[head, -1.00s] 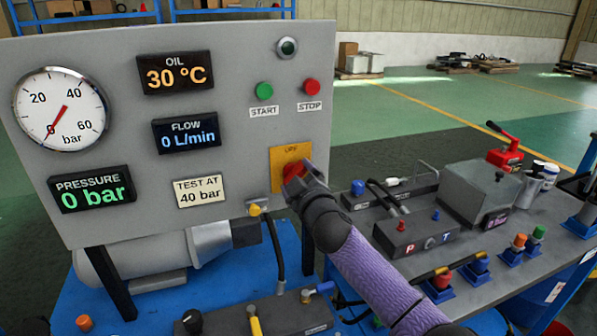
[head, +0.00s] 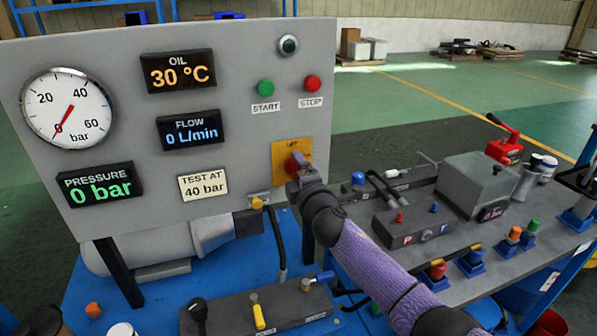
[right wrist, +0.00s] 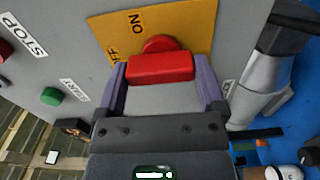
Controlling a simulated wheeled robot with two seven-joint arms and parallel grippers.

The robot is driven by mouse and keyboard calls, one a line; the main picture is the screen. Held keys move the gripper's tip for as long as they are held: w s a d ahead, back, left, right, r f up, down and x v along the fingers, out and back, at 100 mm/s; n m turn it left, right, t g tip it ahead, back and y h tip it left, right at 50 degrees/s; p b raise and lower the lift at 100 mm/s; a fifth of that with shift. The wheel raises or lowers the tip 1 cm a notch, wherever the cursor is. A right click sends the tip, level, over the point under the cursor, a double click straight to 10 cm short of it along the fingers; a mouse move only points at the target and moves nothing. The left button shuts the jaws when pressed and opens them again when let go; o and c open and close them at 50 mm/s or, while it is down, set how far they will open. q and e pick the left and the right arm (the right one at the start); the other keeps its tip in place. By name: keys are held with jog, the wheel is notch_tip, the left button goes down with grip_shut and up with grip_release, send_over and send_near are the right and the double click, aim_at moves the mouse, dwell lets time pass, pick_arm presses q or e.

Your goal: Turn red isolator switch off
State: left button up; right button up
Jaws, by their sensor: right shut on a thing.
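The red isolator switch (head: 296,161) sits on a yellow plate (head: 279,157) at the panel's lower right. My right gripper (head: 299,168) is at the switch and hides most of it in the head view. In the right wrist view the red handle (right wrist: 160,69) lies between the two purple-sided fingers of my right gripper (right wrist: 163,78), which is shut on it. The yellow plate shows the words ON and OFF, the latter partly covered. I cannot tell which word the handle points to. My left gripper is not in view.
The grey panel (head: 236,130) also carries a green START button (head: 265,88), a red STOP button (head: 312,83), a gauge (head: 68,107) and displays reading 0 bar and 0 L/min.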

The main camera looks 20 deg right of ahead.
jog(key=shift+f, duration=0.1)
dwell(0.5)
jog(key=o, duration=1)
jog(key=shift+c, duration=0.2)
jog(key=shift+s, duration=0.1)
jog(key=s+p, duration=0.3)
jog(key=s, duration=0.6)
jog(key=shift+s+d, duration=0.15)
jog(key=shift+s, duration=0.2)
